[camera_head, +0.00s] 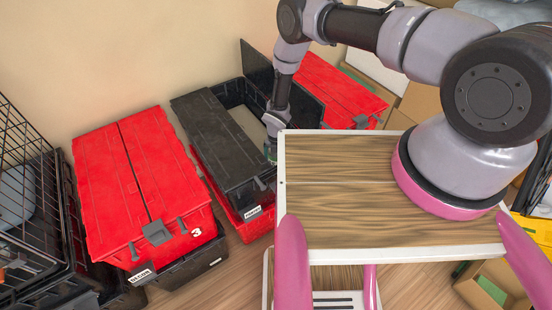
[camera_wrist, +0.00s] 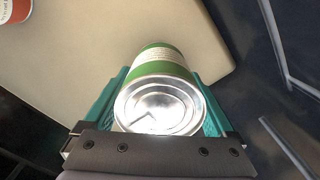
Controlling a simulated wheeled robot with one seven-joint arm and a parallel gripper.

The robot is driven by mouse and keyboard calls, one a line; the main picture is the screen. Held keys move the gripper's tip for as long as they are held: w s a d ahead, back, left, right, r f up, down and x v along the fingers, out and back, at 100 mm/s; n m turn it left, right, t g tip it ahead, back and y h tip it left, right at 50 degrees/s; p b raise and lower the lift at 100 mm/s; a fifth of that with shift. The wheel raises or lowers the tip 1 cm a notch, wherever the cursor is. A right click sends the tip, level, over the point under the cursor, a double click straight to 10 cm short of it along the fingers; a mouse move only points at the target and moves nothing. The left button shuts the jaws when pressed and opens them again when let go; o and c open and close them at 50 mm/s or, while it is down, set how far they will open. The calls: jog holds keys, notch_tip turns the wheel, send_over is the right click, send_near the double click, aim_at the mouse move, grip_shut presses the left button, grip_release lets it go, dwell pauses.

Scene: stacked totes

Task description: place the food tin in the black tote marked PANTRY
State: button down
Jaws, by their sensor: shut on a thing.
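The food tin (camera_wrist: 158,100) has a bright silver end and a green and cream label. It sits between the teal fingers of my gripper (camera_wrist: 155,112), which are shut on it. In the head view my gripper (camera_head: 271,152) reaches down at the open right side of a black tote (camera_head: 234,92); the tin cannot be made out there. The tote's left lid half (camera_head: 215,140) lies shut and its right lid half (camera_head: 285,85) stands raised. A small white label (camera_head: 253,212) is on its front, too small to read surely. A pale beige surface (camera_wrist: 100,45) lies beyond the tin.
The black tote stands on a red tote (camera_head: 245,228). A closed red-lidded tote (camera_head: 140,180) stands left, another red lid (camera_head: 335,85) behind right. A wire cage (camera_head: 30,190) is far left. A red can (camera_wrist: 14,10) shows at the wrist view's corner. Cardboard boxes (camera_head: 420,103) are at right.

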jog(key=shift+f, duration=0.15)
grip_release()
notch_tip(320, 180, up, 12)
jog(key=shift+r, duration=0.1)
dwell(0.5)
